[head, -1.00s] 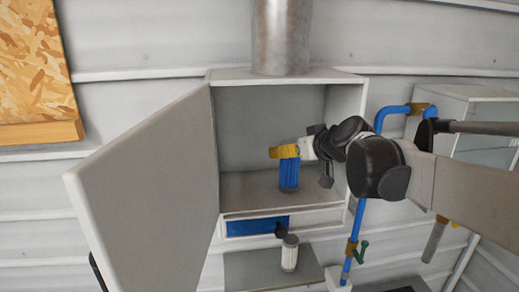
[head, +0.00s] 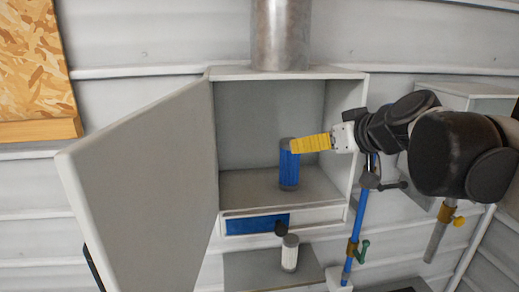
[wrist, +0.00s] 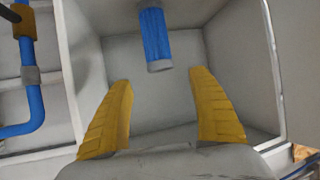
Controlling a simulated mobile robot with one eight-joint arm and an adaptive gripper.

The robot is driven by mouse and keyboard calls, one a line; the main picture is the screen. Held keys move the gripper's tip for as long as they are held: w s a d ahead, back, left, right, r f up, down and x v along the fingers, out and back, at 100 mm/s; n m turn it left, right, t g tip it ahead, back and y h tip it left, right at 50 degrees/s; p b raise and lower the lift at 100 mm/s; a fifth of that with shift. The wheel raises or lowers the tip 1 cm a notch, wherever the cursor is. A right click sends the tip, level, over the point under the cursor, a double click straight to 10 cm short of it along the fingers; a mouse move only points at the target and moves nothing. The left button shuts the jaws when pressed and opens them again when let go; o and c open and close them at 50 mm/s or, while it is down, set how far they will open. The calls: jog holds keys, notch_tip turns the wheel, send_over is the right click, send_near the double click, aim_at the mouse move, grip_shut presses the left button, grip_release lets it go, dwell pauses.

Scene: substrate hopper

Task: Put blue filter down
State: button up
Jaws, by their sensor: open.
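The blue filter (head: 289,168), a blue cylinder with grey ends, stands upright on the floor of the open white cabinet (head: 232,190). In the wrist view the filter (wrist: 155,36) shows beyond the fingertips, apart from them, with clear space around it. My gripper (head: 297,145) has yellow fingers and comes in from the right at the cabinet opening. In the head view its fingertips overlap the right edge of the filter's upper part. In the wrist view my gripper (wrist: 163,85) is spread wide with nothing between the fingers.
The cabinet door (head: 145,170) stands open to the left. A white filter (head: 290,253) stands on a grey shelf (head: 243,268) below the blue drawer front (head: 257,225). Blue pipe (head: 357,220) with a green-handled valve (head: 364,250) runs right of the cabinet.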

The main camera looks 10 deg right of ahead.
jog(key=s+a+f+m+g+h, duration=0.1)
jog(key=s+f+g, duration=0.1)
jog(key=s+f, duration=0.7)
jog(key=s+a+f+m+g+h, duration=0.1)
jog(key=s+f+m+g+h, duration=0.1)
jog(key=s+f, duration=0.8)
notch_tip(320, 180, down, 6)
jog(key=shift+s+a+r+g+h, duration=0.1)
jog(key=shift+s+a+g+h, duration=0.2)
jog(key=shift+g, duration=0.4)
